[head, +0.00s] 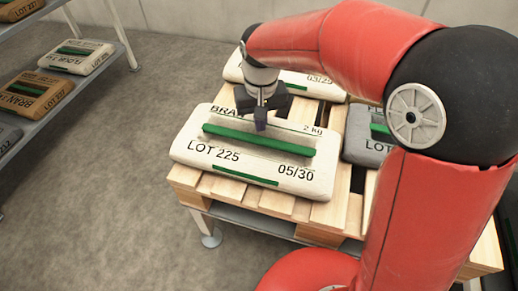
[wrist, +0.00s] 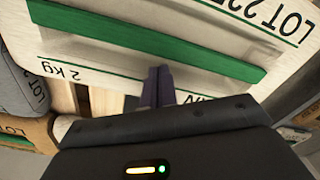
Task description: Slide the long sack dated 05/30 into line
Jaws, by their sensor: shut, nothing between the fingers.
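The long white sack dated 05/30 (head: 232,165) lies flat on the wooden pallet (head: 282,204), at its near left part. It has green bands and the print LOT 225. It also fills the top of the wrist view (wrist: 200,20). My gripper (head: 261,124) points down at the sack's far long side, near the print BRAN and 2 kg. Its fingers are shut together and empty. In the wrist view the fingertips (wrist: 159,76) overlap the sack's edge by the 2 kg print. I cannot tell whether they touch it.
Another white sack (head: 312,82) lies behind on the pallet, partly hidden by my arm. A grey sack (head: 362,137) lies to the right, with bare slats between. A grey shelf (head: 92,72) with several sacks stands left. The floor between is clear.

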